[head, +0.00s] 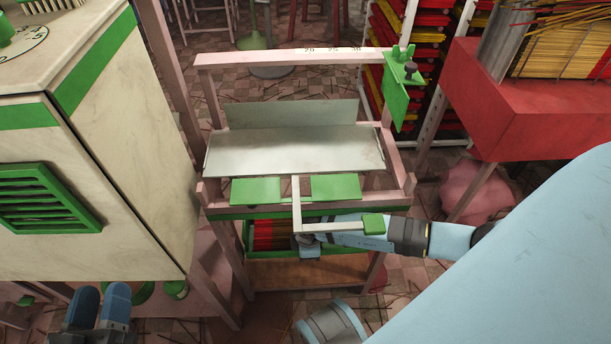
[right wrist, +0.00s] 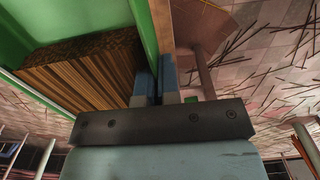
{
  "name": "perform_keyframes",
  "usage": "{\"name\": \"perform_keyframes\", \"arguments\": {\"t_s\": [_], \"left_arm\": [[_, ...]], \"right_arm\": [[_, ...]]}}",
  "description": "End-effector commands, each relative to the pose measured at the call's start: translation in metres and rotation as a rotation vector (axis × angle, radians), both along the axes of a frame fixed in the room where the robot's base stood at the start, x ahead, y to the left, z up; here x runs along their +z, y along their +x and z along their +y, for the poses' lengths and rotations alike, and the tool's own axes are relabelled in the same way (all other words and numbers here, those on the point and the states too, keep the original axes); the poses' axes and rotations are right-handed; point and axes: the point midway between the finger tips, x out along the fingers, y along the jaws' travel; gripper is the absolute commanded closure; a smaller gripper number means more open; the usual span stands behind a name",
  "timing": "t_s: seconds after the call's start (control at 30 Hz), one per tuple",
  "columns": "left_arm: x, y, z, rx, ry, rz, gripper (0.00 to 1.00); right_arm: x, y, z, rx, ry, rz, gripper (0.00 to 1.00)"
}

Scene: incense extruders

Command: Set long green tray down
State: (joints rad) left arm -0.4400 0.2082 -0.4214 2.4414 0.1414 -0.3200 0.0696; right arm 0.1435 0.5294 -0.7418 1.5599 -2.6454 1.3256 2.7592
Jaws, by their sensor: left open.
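The long green tray (head: 248,236) holds a bundle of incense sticks, partly red in the head view. It sits in the lower part of the pink stand, mostly hidden by the stand's upper parts and my right arm. In the right wrist view its green wall (right wrist: 147,32) runs between the blue fingers of my right gripper (right wrist: 157,84), which look closed on that wall. In the head view the right gripper (head: 305,241) is at the tray's near side, partly covered. My left gripper (head: 100,308) is open and empty at the lower left, away from the tray.
A wooden shelf (head: 310,272) lies low in the stand; whether the tray touches it is unclear. Above are a pale metal plate (head: 290,152) and a pale T-shaped bar (head: 297,205). A cream machine (head: 120,140) stands left, a red bin (head: 545,115) right.

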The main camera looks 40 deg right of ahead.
Motion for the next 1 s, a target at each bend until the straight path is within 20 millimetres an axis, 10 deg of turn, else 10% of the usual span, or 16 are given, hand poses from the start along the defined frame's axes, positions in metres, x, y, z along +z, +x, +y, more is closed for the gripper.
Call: {"name": "perform_keyframes", "arguments": {"t_s": [0.47,1.0], "left_arm": [[-0.065,-0.001,-0.004,-0.059,0.089,0.159,0.57],[-0.057,0.021,0.009,-0.029,0.234,-0.077,0.57]], "right_arm": [[-0.092,0.001,0.0,-0.001,-0.001,-0.001,1.0],[-0.165,0.001,0.0,0.0,0.0,-0.001,1.0]]}}
